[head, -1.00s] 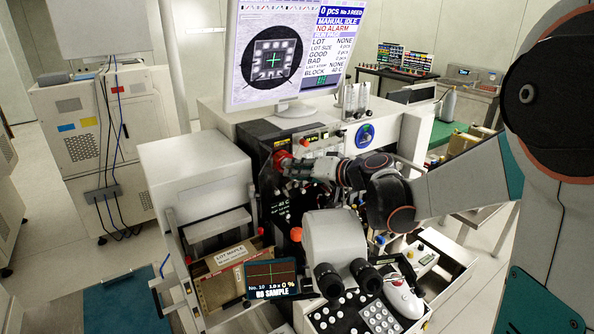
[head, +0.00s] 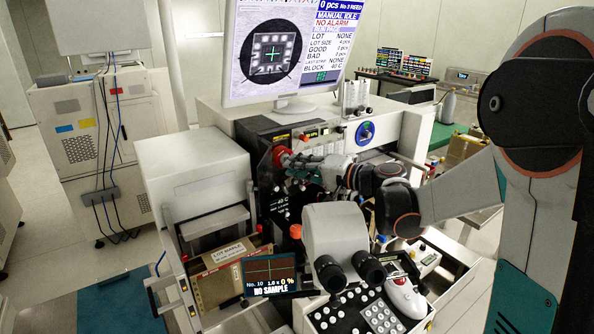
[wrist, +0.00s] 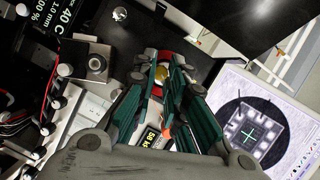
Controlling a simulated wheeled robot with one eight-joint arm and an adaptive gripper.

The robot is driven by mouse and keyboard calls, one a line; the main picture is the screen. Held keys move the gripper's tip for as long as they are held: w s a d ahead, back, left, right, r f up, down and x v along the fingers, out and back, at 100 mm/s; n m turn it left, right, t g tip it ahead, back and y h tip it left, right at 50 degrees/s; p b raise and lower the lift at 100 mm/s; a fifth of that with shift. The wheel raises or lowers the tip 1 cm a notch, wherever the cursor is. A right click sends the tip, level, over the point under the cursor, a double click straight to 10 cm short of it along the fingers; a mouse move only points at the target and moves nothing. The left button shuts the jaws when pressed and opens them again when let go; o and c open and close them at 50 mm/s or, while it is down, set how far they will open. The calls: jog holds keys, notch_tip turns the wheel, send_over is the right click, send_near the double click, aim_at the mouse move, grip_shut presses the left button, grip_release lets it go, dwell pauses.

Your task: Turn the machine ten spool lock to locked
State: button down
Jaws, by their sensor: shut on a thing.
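The bonding machine (head: 195,160) stands in front of me with its monitor on top. A round red part (head: 279,156), which looks like the spool lock, sits on the machine's upper front, left of my gripper. My gripper (head: 290,160) reaches it from the right, and its fingertips are closed around it.
The microscope head with eyepieces (head: 335,235) stands below my arm. A small screen (head: 268,274) reads "NO SAMPLE", beside a cardboard box (head: 217,275). The large monitor (head: 285,50) stands above. A blue round emblem (head: 365,132) is on the panel behind my wrist.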

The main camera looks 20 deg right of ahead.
jog(key=shift+f+m+y, duration=0.1)
jog(key=shift+m+y, duration=0.2)
jog(key=shift+m, duration=0.2)
jog(key=c, duration=1.6)
grip_release()
